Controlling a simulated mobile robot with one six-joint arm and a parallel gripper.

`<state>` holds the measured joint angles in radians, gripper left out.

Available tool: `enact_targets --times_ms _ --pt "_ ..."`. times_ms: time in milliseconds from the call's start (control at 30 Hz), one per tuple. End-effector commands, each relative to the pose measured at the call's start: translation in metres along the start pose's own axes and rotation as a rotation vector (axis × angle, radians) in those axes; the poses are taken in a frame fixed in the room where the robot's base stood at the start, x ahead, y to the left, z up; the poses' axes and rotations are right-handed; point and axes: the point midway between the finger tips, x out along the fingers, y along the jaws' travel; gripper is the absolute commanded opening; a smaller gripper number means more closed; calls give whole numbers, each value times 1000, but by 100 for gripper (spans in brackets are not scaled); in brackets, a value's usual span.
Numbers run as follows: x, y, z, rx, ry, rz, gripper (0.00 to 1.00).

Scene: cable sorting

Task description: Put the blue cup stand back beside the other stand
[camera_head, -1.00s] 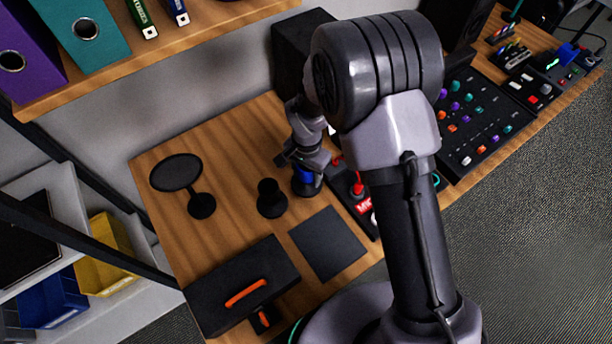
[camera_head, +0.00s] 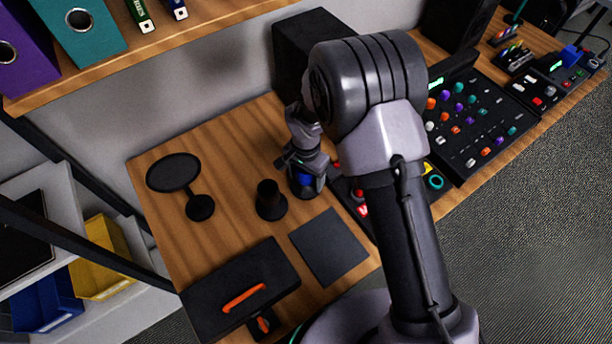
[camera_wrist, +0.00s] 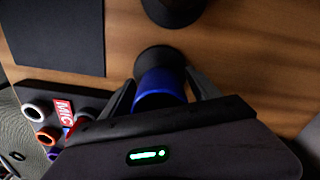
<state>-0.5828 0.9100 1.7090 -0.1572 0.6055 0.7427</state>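The blue cup stand (camera_head: 306,181) stands on the wooden table with its dark round base down, close to the dark control panel. In the wrist view its blue part (camera_wrist: 160,86) lies between my two fingers. My gripper (camera_head: 303,172) is low over it from above, with one finger on each side. The fingertips (camera_wrist: 160,76) look very close to its sides, but I cannot tell whether they press on it. The other stand (camera_head: 270,201), all black, stands upright a short way to the left and is partly visible at the top of the wrist view (camera_wrist: 175,8).
A black round-topped stand (camera_head: 200,207) is farther left. A flat dark mat (camera_head: 329,246) and a black case with an orange handle (camera_head: 240,285) lie nearer the front. A control panel (camera_head: 345,208) is right of the blue stand. A large black box (camera_head: 300,50) is behind.

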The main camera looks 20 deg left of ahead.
Motion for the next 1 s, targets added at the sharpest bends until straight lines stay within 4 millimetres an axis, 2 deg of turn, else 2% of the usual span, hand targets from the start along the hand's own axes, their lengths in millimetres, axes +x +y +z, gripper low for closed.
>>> enact_targets --times_ms 167,233,500,600,700,900,967,1000 --pt "-1 0 0 0 0 0 71" --pt "-9 0 0 0 1 -1 71" --pt "-85 -1 -1 0 2 -3 71" --pt "-107 -1 0 0 2 -2 71" --pt "-119 0 0 1 0 -1 71" --pt "-127 1 -1 2 2 -3 71" --pt "-143 7 -6 7 10 -19 71" --pt "-164 17 -12 14 21 -39 71"
